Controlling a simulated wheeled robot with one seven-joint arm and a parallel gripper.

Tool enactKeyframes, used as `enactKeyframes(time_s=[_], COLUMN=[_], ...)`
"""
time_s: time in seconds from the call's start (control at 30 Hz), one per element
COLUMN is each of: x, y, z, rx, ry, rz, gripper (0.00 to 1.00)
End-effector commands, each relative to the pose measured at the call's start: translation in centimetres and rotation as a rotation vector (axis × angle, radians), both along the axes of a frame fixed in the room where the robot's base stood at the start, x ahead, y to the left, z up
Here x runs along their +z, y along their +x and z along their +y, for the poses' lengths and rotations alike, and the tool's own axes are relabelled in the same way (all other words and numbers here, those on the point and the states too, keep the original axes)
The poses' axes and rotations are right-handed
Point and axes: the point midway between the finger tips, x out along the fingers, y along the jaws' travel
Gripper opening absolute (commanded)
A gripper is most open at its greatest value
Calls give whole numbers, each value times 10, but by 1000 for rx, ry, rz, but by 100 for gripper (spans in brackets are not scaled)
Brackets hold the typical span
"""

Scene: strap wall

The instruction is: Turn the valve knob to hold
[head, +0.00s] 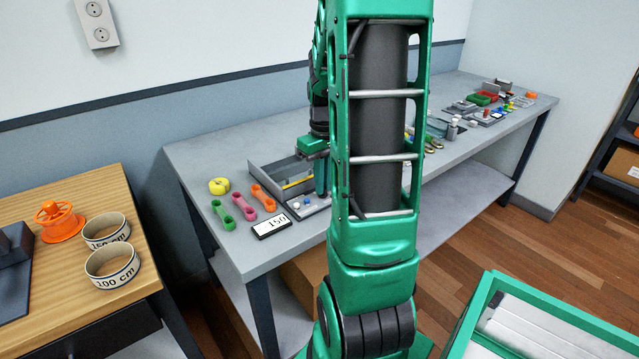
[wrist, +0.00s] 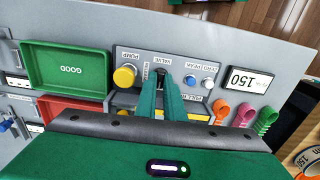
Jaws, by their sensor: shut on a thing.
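The grey panel (wrist: 138,56) carries a label VALVE with a small dark valve knob (wrist: 162,76) below it. My gripper (wrist: 161,86) reaches over the panel with its green fingers shut on the valve knob, which is mostly hidden between the fingertips. I cannot read which way the knob points; the lettering beside it is partly covered. In the head view my gripper (head: 320,178) is down at the panel, largely behind my own arm.
A yellow PUMP knob (wrist: 124,76) sits to the left of the valve, a blue knob (wrist: 189,82) to its right. A display reading 150 (wrist: 246,81) and coloured straps (wrist: 243,116) lie farther right. A green GOOD tray (wrist: 68,68) is at the left.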

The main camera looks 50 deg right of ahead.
Motion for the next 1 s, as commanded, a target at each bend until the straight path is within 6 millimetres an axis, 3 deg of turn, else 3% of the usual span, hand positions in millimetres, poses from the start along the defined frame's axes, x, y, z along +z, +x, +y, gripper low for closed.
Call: enactKeyframes(time_s=[0.2,0.3,0.67,0.77,1.0], x=[2,1,3,13,56], y=[4,3,1,2,2], z=[0,0,0,-1,-1], rx=[7,6,1,1,2], ry=[-4,-4,-2,-3,-4], rz=[-8,-7,-3,-3,-6], gripper=[0,27,27,27,27])
